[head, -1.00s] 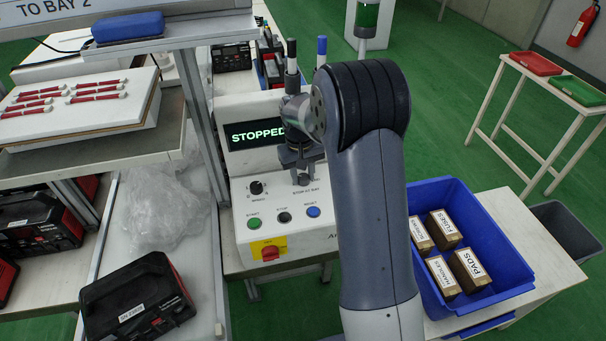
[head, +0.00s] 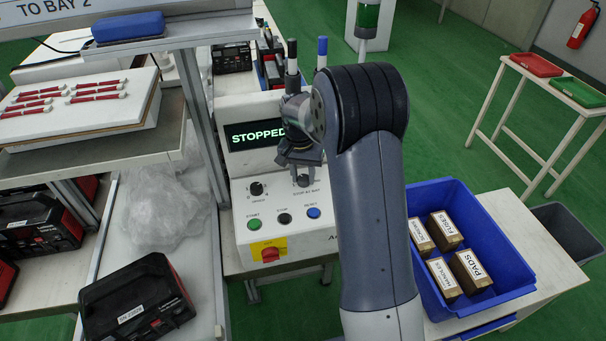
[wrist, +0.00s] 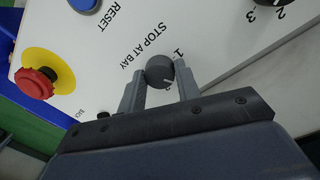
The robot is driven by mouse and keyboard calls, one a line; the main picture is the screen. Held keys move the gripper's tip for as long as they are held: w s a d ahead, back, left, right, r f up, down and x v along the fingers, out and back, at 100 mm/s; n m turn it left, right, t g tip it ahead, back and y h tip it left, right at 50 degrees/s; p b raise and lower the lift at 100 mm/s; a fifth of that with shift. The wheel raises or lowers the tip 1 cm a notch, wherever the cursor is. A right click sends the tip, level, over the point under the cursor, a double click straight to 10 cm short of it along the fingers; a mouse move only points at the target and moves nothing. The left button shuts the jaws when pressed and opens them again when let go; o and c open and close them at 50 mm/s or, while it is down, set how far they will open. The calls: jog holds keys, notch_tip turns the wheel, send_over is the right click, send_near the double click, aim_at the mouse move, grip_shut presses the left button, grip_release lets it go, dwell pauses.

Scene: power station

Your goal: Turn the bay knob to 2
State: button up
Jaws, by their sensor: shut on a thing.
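The bay knob (wrist: 159,69) is a round dark knob on the white control panel, beside the words "STOP AT BAY". In the wrist view my gripper (wrist: 160,84) has one finger on each side of it and is shut on it. A pale pointer line shows on the knob's near side. A "1" is printed close by; the other numbers around it are partly hidden by the knob and fingers, so the exact setting is hard to read. In the head view the knob (head: 304,180) sits just below my gripper (head: 300,162).
The panel has a speed knob (head: 256,188), green start button (head: 254,224), black stop button (head: 284,218), blue reset button (head: 313,212) and red emergency button (head: 270,254). Its screen (head: 252,135) reads "STOPPED". A blue crate (head: 508,262) with boxes stands right.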

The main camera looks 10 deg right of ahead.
aim_at(301, 177)
dwell(0.3)
jog(key=o, duration=1)
jog(key=shift+c, duration=0.2)
jog(key=shift+r, duration=0.1)
notch_tip(301, 177, up, 11)
jog(key=shift+w+a+f+b, duration=0.15)
jog(key=shift+a+f+b, duration=0.05)
jog(key=shift+a+b, duration=0.15)
jog(key=f, duration=1)
jog(key=shift+d+f+p, duration=0.35)
jog(key=shift+f, duration=0.1)
